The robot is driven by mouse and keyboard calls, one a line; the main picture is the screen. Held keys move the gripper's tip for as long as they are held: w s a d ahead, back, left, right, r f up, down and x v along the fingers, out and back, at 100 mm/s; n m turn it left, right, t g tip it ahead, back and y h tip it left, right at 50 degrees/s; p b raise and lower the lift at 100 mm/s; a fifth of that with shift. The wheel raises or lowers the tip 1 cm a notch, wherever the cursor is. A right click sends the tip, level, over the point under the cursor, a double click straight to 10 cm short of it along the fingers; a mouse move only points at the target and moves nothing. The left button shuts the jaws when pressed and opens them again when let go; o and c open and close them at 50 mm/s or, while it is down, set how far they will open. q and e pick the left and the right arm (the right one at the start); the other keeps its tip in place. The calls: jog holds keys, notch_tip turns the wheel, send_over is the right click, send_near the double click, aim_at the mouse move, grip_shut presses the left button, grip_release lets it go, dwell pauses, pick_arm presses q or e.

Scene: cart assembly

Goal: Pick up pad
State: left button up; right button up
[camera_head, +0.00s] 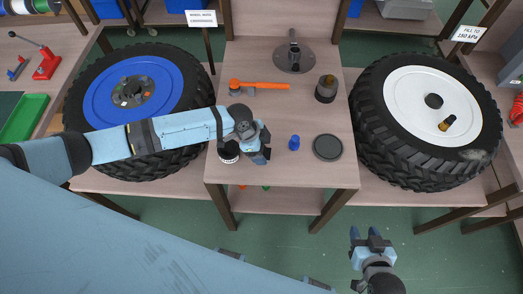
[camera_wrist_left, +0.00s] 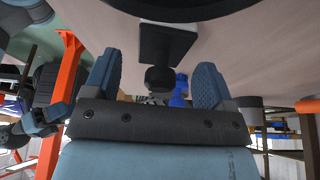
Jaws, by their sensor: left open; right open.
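A flat, dark grey round disc (camera_head: 328,148), which looks like the pad, lies on the front right of the middle table (camera_head: 285,178) in the head view. My left gripper (camera_head: 264,146) is over the left part of this table, apart from the disc, with a small blue part (camera_head: 294,142) between them. In the left wrist view the left gripper (camera_wrist_left: 155,82) is open. A dark square plate with a round knob (camera_wrist_left: 168,44) shows beyond its fingers; I cannot tell if it is between them. My right gripper (camera_head: 366,238) is open and empty in front of the table.
An orange-handled tool (camera_head: 260,86), a round plate with a handle (camera_head: 294,58) and a dark cylinder (camera_head: 326,89) stand farther back. A blue-rimmed wheel (camera_head: 133,90) lies left, a white-rimmed wheel (camera_head: 410,100) right. A black-and-white round part (camera_head: 229,154) is beside my left gripper.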

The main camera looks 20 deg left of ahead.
pick_arm(q)
jog(key=shift+x, duration=0.8)
jog(key=c, duration=1)
jog(key=shift+r, duration=0.1)
notch_tip(320, 180, up, 20)
jog(key=shift+f+b, duration=0.1)
jog(key=shift+b, duration=0.3)
jog(key=shift+o, duration=1.3)
jog(key=shift+c, duration=1)
